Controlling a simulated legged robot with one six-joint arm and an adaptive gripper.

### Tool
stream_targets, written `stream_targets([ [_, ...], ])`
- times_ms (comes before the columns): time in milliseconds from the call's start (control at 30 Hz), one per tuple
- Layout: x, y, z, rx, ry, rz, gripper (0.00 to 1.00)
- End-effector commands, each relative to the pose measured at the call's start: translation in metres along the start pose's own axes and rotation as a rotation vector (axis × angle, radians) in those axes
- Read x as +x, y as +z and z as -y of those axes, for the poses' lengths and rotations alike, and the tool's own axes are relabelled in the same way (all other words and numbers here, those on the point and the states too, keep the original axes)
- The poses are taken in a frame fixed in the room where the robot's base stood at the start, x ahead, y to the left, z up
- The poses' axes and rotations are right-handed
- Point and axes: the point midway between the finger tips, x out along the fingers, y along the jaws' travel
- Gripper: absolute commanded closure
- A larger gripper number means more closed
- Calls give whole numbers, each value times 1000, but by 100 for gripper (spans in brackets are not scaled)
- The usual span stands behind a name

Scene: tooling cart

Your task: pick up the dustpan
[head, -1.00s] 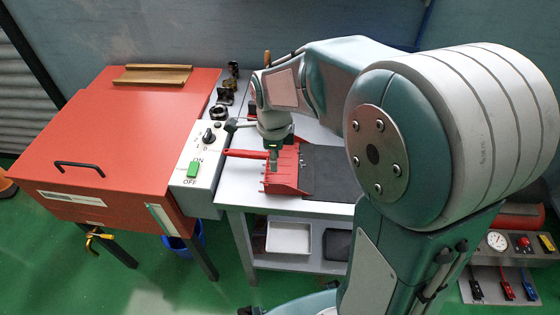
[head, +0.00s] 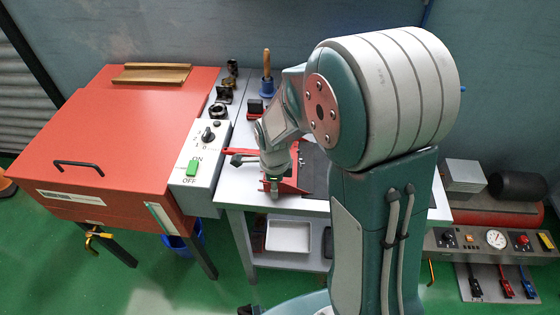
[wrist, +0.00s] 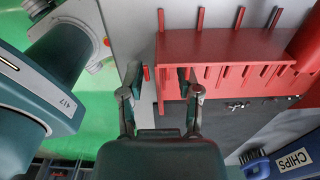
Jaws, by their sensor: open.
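The red dustpan (head: 291,187) lies on the grey cart top, its handle pointing left in the head view, partly hidden by my arm. In the wrist view the dustpan (wrist: 225,48) fills the upper right, with several raised ribs. My gripper (head: 273,190) is over the dustpan's near side, pointing down. In the wrist view my gripper (wrist: 163,78) is open, with nothing held. The dustpan's left edge shows between the two fingers, and the right finger overlaps its body. I cannot tell how far the fingertips are above it or whether they touch.
A red cabinet (head: 130,140) with a grey switch box (head: 201,158) stands left of the cart. A wooden-handled blue tool (head: 267,82) and dark parts stand at the back.

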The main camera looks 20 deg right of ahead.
Motion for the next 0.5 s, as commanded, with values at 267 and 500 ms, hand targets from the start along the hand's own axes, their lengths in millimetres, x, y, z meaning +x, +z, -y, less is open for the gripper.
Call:
stream_targets([
  [267,0,0,0,0,0,0,100],
  [500,-1,0,0,0,-1,1,100],
])
